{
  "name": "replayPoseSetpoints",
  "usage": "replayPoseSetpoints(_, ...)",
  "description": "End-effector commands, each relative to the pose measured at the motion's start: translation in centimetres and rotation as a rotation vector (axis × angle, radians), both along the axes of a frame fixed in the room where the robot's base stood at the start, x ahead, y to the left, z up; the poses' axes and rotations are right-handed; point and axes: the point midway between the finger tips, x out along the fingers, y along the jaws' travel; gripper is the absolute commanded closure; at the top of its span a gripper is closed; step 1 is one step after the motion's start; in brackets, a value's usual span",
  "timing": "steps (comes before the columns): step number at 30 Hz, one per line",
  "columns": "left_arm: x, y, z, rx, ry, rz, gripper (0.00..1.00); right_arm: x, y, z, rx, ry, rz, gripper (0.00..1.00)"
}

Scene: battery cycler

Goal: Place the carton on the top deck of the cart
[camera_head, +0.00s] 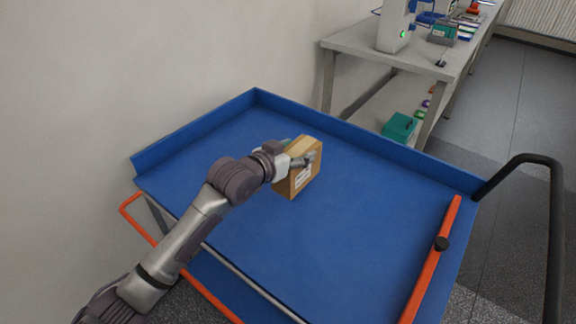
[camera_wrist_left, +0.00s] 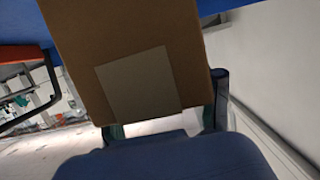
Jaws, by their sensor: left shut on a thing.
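The carton (camera_head: 297,186) is a small brown box with a pale label on its side. My left gripper (camera_head: 303,158) is shut on its upper part. The carton is over the blue top deck (camera_head: 330,245) of the cart, towards its far left area. It looks upright and very near the deck; I cannot tell whether its base touches. In the left wrist view the carton (camera_wrist_left: 135,35), with a pale patch on its face, fills the upper middle between the fingers. My right gripper is not in view.
The deck is otherwise bare and has raised blue rims. An orange bar (camera_head: 434,262) lies along its right side, and a black handle (camera_head: 553,215) stands beyond it. A white wall is at the left. A grey workbench (camera_head: 362,40) with equipment stands behind, with a teal box (camera_head: 399,127) below.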

Motion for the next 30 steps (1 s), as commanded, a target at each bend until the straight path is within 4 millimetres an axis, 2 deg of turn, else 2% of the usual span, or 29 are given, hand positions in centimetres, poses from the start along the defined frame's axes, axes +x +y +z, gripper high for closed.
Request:
replayPoseSetpoints(1,0.6,0.8,-0.3,-0.001,-0.004,0.003,0.96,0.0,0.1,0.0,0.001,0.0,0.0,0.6)
replayPoseSetpoints(6,1.5,2.1,-1.2,-0.003,-0.006,0.0,0.96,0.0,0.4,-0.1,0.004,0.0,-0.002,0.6)
replayPoseSetpoints(9,1.6,2.3,-1.7,-0.003,-0.006,0.0,0.96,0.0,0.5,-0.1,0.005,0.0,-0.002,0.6)
replayPoseSetpoints(15,1.6,2.3,-4.6,-0.003,-0.004,0.0,0.96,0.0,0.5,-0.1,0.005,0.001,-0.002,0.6)
replayPoseSetpoints(18,1.6,2.2,-5.3,-0.004,-0.006,0.0,0.96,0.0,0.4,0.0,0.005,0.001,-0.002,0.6)
replayPoseSetpoints(29,1.6,2.2,-5.7,-0.004,-0.006,0.0,0.96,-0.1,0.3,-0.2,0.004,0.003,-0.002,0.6)
replayPoseSetpoints(30,1.5,2.3,-5.9,-0.001,-0.002,0.0,0.31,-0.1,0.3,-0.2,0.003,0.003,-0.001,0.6)
